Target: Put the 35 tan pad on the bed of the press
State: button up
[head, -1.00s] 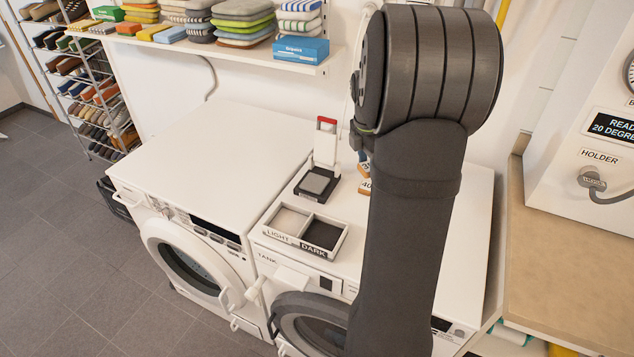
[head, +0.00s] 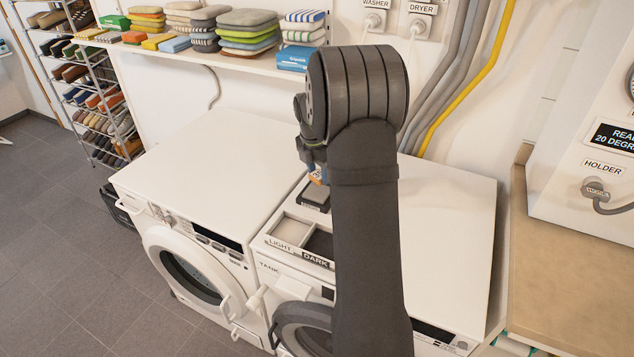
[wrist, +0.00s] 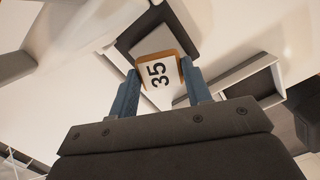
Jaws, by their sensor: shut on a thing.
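My gripper (wrist: 168,88) has two blue fingers shut on the pad marked 35 (wrist: 158,72), which has a white face and tan-orange edges. In the head view, a small part of the pad (head: 317,178) shows under my gripper. The press has a dark base with a grey bed (head: 315,192), just below the pad. In the wrist view, the grey bed (wrist: 178,32) lies behind the pad, which overlaps its lower part. I cannot tell whether the pad touches the bed. The upright part of the press is hidden by my arm in the head view.
A tray with LIGHT and DARK compartments (head: 288,243) stands in front of the press on the right-hand machine. The left machine's top (head: 205,150) is clear. A shelf (head: 230,62) with stacked pads runs along the back wall. A beige counter (head: 560,270) is at right.

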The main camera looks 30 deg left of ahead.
aim_at(313, 176)
jog(key=shift+a+f, duration=0.15)
jog(key=shift+a, duration=0.05)
jog(key=shift+f, duration=1.95)
jog(key=shift+f, duration=0.15)
jog(key=o, duration=1)
jog(key=shift+c, duration=0.2)
jog(key=r, duration=0.4)
jog(key=s+r, duration=0.1)
jog(key=r, duration=0.7)
jog(key=shift+s+a+r, duration=0.1)
jog(key=shift+s+a, duration=0.05)
jog(key=shift+a, duration=0.1)
